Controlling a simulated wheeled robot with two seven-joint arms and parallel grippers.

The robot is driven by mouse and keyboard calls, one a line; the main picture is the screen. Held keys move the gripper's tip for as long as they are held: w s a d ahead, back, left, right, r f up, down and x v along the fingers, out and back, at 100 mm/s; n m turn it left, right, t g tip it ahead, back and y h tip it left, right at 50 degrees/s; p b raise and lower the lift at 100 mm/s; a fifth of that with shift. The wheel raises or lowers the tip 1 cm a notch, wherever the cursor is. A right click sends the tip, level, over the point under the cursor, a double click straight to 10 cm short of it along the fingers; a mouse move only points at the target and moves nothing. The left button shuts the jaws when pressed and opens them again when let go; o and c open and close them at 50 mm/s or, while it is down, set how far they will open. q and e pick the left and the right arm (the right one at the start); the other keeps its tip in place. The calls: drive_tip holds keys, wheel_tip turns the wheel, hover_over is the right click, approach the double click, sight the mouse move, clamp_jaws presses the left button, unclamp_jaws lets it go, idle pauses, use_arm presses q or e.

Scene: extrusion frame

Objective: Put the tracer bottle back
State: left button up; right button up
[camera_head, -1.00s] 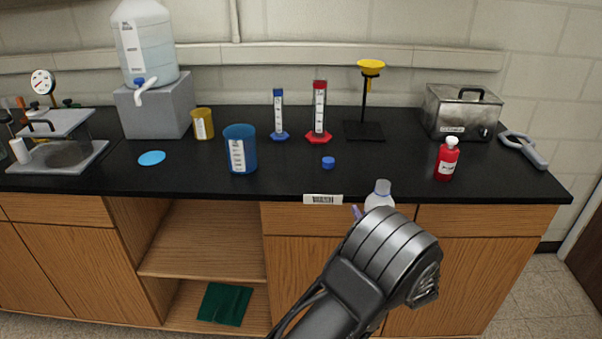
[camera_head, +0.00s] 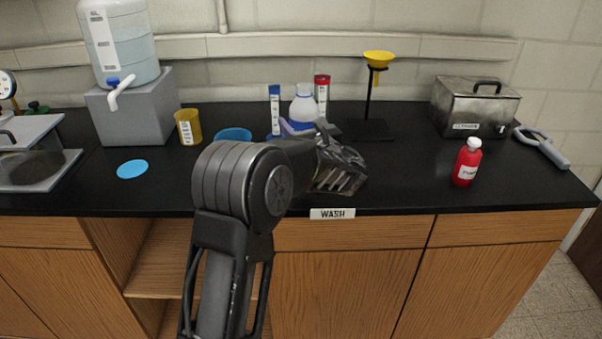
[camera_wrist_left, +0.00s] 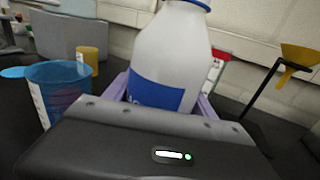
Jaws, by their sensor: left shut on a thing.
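A white bottle with a blue label (camera_head: 303,108) is in my left gripper (camera_head: 290,128). The left wrist view shows the same bottle (camera_wrist_left: 172,55) upright, between the pale purple fingers, which are shut on it. It is over the black counter, in front of the measuring cylinders; I cannot tell its height. A red bottle (camera_head: 467,162) with a white label stands upright on the counter at the right, apart from the gripper. Its label is too small to read surely. My right gripper is not in view.
A blue beaker (camera_wrist_left: 58,92) stands left of the held bottle, with a yellow beaker (camera_head: 188,127) beyond it. A yellow funnel (camera_head: 379,58) on a stand and a metal bath (camera_head: 474,106) are right.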

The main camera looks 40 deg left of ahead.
use_arm(q)
drive_tip(key=shift+f+p, duration=0.4)
drive_tip(key=shift+f, duration=2.75)
drive_tip(key=shift+f, duration=0.1)
wheel_tip(320, 180, down, 3)
drive_tip(key=shift+p, duration=0.3)
drive_tip(key=shift+f, duration=0.3)
drive_tip(key=shift+f, duration=0.15)
drive_tip(key=o, duration=1.7)
